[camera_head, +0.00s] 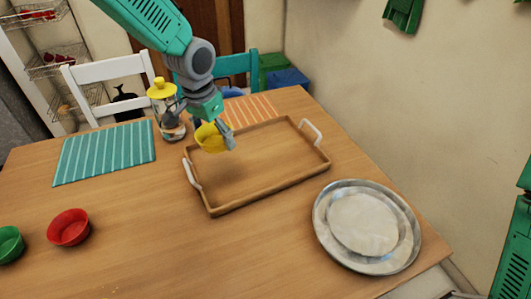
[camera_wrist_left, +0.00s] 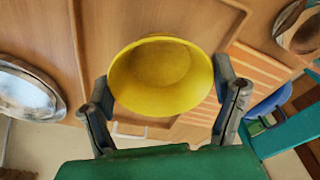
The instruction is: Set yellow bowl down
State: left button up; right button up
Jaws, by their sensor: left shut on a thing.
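The yellow bowl (camera_head: 208,138) is held in my left gripper (camera_head: 222,133), above the left back part of the wooden tray (camera_head: 268,193). In the left wrist view, the yellow bowl (camera_wrist_left: 160,78) sits between the two fingers, which are shut on its sides. A gap between the bowl and the tray floor seems visible, but its height is hard to judge. The tray floor looks empty. My right gripper is not in view; only part of my right arm shows at the right edge.
A glass jar with a yellow lid (camera_head: 162,92) stands close behind the tray's left side. A metal plate (camera_head: 325,222) is at the right. A red bowl (camera_head: 68,227) and green bowl (camera_head: 10,244) are at the left. A striped teal mat (camera_head: 104,153) lies behind them.

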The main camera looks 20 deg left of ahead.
pick_arm(q)
send_over(224, 171)
jog(key=f, duration=0.5)
jog(key=shift+s+d+f+b, duration=0.2)
jog(key=shift+d+b, duration=0.1)
jog(key=shift+b, duration=0.1)
jog(key=f, duration=0.1)
jog(key=a+f, duration=0.1)
jog(key=f, duration=0.2)
jog(key=shift+a+f, duration=0.25)
jog(key=shift+c, duration=0.4)
jog(key=shift+d+r, duration=0.1)
jog(key=shift+d, duration=0.45)
jog(key=o, duration=1.2)
jog(key=shift+a, duration=0.25)
jog(key=shift+a+r, duration=0.1)
jog(key=shift+r, duration=0.05)
jog(key=r, duration=0.7)
jog(key=s+r+p, duration=0.1)
jog(key=r, duration=0.2)
jog(key=shift+s+r, duration=0.1)
jog(key=shift+r, duration=0.25)
jog(key=shift+s+r, duration=0.1)
jog(key=shift+r, duration=0.4)
jog(key=shift+a, duration=0.2)
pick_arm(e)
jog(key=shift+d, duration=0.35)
